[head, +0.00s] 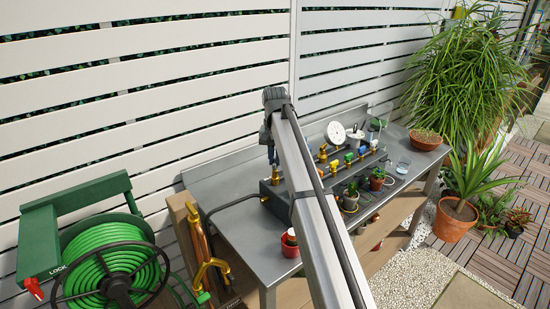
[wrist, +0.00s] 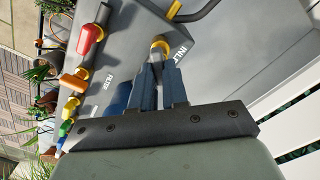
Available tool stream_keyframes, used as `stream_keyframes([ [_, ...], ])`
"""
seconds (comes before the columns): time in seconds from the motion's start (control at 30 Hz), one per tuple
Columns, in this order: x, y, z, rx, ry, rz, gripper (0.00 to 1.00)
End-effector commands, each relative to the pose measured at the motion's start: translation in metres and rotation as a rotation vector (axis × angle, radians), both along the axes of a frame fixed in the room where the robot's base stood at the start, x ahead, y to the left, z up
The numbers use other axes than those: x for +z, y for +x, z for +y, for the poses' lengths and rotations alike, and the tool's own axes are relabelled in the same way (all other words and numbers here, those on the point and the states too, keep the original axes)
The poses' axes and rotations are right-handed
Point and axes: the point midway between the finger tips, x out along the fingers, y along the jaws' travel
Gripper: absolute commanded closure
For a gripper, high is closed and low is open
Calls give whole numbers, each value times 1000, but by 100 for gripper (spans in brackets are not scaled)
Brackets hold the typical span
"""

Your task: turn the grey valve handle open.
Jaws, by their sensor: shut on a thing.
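My gripper (wrist: 160,80) is shut at the brass fitting (wrist: 160,46) beside the INLET label on the grey manifold box (wrist: 120,45). Its two blue-grey fingers close on the grey valve handle (wrist: 158,67), of which only a small part shows between the fingertips. How far the handle is turned cannot be told. In the head view my gripper (head: 271,155) points down at the left end of the manifold (head: 295,193), and my arm covers part of it.
Several coloured handles, among them a red one (wrist: 90,37) and an orange one (wrist: 73,83), stand along the manifold. Small potted plants (head: 350,196) stand in front of it on the metal bench (head: 232,205). A green hose reel (head: 112,270) is at left.

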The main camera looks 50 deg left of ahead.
Motion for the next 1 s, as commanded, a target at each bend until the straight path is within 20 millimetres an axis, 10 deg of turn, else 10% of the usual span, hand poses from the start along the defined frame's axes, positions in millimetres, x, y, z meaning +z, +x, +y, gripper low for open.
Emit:
stream_keyframes([
  [1.0, 0, 0, 0, 774, 0, 0, 100],
])
